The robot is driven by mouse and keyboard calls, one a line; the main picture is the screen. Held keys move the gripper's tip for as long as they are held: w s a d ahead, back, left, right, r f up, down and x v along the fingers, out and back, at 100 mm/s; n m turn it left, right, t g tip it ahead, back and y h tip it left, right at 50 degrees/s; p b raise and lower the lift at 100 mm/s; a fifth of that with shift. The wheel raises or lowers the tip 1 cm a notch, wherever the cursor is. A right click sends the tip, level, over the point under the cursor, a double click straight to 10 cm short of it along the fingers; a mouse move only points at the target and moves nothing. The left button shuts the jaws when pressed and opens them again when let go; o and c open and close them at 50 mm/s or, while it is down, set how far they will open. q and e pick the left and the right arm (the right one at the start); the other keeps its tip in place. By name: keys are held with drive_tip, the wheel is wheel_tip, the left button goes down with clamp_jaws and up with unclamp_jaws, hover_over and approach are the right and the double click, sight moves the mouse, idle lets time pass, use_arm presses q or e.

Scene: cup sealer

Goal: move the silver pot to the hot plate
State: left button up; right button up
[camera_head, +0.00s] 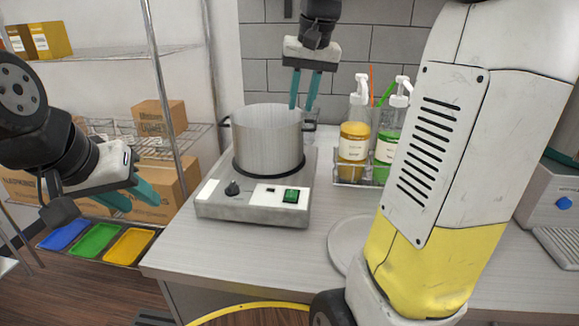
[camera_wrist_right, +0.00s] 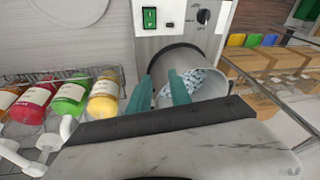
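The silver pot (camera_head: 270,142) stands upright on the burner of the hot plate (camera_head: 245,207), at the left of the counter. The right wrist view shows the pot (camera_wrist_right: 212,92) from above, with something blue-and-white patterned inside, and the hot plate's switch and knob (camera_wrist_right: 172,18). My right gripper (camera_head: 302,104) points down at the pot's back right rim, its teal fingers apart with nothing visibly clamped between them. Whether they touch the pot is unclear. My left gripper (camera_head: 132,197) hangs left of the counter, fingers apart and empty.
A rack of sauce bottles (camera_head: 356,155) stands right of the hot plate. Wire shelves with cardboard boxes (camera_head: 160,117) and a tray of coloured dishes (camera_head: 97,240) are at the left.

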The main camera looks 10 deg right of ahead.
drive_tip(key=s+a+f+n+t, duration=0.1)
drive_tip(key=s+f, duration=0.2)
drive_tip(key=s, duration=0.3)
drive_tip(key=s+a+f+t, duration=0.1)
drive_tip(key=s+a+f, duration=0.1)
drive_tip(key=s, duration=0.4)
drive_tip(key=s+a+f+n+t+y, duration=0.1)
drive_tip(key=s+f, duration=0.2)
drive_tip(key=s, duration=0.3)
drive_tip(key=shift+a+f+n, duration=0.3)
drive_tip(key=shift+a+f, duration=0.05)
drive_tip(key=shift+a, duration=0.05)
idle(0.6)
